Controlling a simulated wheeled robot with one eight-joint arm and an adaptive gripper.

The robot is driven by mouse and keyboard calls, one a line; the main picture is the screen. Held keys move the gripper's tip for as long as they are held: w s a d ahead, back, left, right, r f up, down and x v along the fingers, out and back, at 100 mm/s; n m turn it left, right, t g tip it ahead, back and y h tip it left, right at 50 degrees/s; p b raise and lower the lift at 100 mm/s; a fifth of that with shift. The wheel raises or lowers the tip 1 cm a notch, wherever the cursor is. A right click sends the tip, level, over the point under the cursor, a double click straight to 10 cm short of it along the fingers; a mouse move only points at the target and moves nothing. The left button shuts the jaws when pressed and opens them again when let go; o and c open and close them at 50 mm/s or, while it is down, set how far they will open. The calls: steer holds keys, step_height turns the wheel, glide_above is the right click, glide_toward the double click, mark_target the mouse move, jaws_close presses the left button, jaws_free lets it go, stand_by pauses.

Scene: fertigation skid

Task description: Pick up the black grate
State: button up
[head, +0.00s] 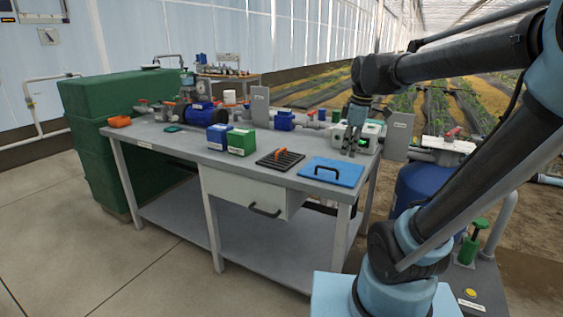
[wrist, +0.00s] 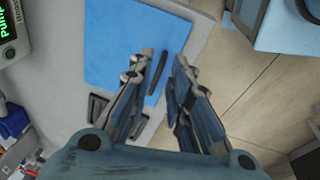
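The black grate (head: 291,161) lies flat on the grey bench, left of the blue panel. An orange object (head: 281,152) sits on it or against it; I cannot tell which. In the wrist view the grate (wrist: 97,106) is partly hidden behind the left finger of my gripper. My gripper (head: 352,152) points down above the right part of the bench, to the right of the grate and apart from it.
A pump controller (head: 368,137) is behind my gripper. A drawer (head: 245,195) hangs under the bench's front edge.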

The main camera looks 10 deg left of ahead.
steer(key=w+a+r+n, duration=0.5)
steer(key=w+a+n, duration=0.3)
steer(key=a, duration=0.3)
steer(key=n+g, duration=0.1)
steer(key=n, duration=0.7)
glide_toward(282, 150)
steer(key=shift+y, duration=0.4)
steer(key=f, duration=0.2)
steer(key=a+f, duration=0.1)
steer(key=f, duration=0.2)
steer(key=shift+w+f, duration=0.1)
steer(key=shift+w, duration=0.15)
steer(key=shift+w+a+f, duration=0.1)
steer(key=shift+w+f, duration=0.1)
steer(key=shift+f, duration=0.65)
steer(key=shift+w+f, duration=0.2)
steer(key=shift+f, duration=0.7)
steer(key=shift+w+a+f, duration=0.1)
steer(key=shift+w+f, duration=0.1)
steer(key=shift+f, duration=0.65)
jaws_close()
